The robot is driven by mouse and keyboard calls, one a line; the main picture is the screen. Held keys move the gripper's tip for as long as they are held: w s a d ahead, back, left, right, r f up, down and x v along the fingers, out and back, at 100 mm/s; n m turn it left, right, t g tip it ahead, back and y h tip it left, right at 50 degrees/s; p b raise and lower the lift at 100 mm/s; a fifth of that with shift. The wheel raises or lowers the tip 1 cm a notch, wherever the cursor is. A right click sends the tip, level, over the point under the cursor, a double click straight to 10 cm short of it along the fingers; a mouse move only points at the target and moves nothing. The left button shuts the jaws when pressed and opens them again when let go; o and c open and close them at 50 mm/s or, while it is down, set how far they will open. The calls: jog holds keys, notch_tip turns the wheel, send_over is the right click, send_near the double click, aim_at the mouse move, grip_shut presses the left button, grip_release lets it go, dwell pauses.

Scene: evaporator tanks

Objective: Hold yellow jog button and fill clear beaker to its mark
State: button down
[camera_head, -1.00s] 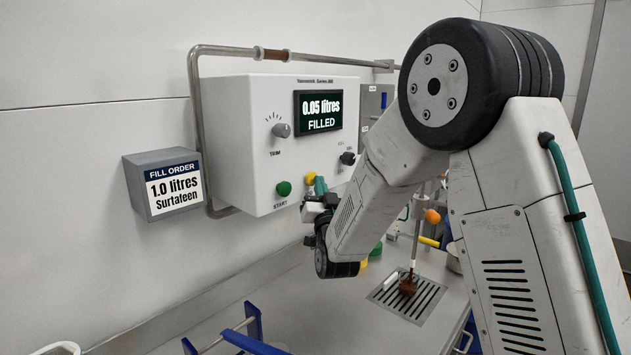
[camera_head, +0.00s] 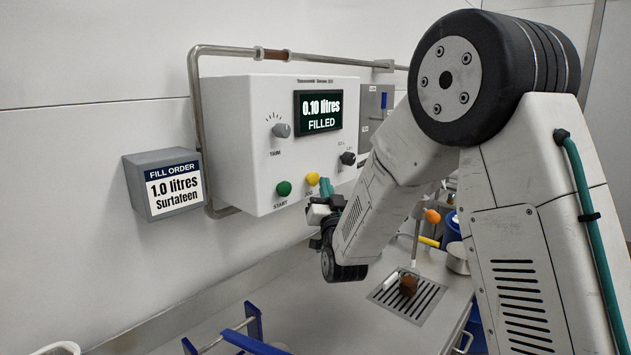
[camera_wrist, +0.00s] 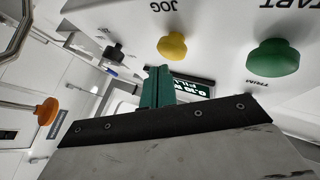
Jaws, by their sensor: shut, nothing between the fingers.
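The yellow jog button (camera_head: 312,178) is on the front of the white control box, right of the green start button (camera_head: 284,188). It also shows in the wrist view (camera_wrist: 172,46). My gripper (camera_head: 325,186), with teal fingers, is shut and empty, just right of the jog button. In the wrist view its fingertips (camera_wrist: 158,72) are close to the button, with a visible gap. The beaker (camera_head: 408,284) stands on the drain grate with brown liquid in it; its mark is too small to make out. The display (camera_head: 318,111) reads 0.10 litres filled.
A grey sign (camera_head: 172,184) orders 1.0 litres of Surtafeen. A trim knob (camera_head: 281,130) and a black selector (camera_head: 347,158) are also on the box. An orange knob (camera_head: 432,216) is near the spout. A blue-handled item (camera_head: 250,335) lies at the front.

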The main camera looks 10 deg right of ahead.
jog(key=shift+s+d, duration=0.1)
jog(key=shift+s+d, duration=0.7)
jog(key=shift+s, duration=0.3)
jog(key=shift+s+d, duration=0.65)
jog(key=shift+s, duration=0.35)
dwell(1.6)
jog(key=s+d, duration=0.2)
jog(key=s, duration=0.1)
jog(key=shift+s, duration=0.1)
dwell(0.3)
jog(key=w+a, duration=0.4)
jog(key=w, duration=0.3)
jog(key=shift+w+a, duration=0.2)
jog(key=shift+a, duration=0.2)
dwell(1.8)
jog(key=shift+w+a, duration=0.2)
jog(key=shift+w, duration=0.1)
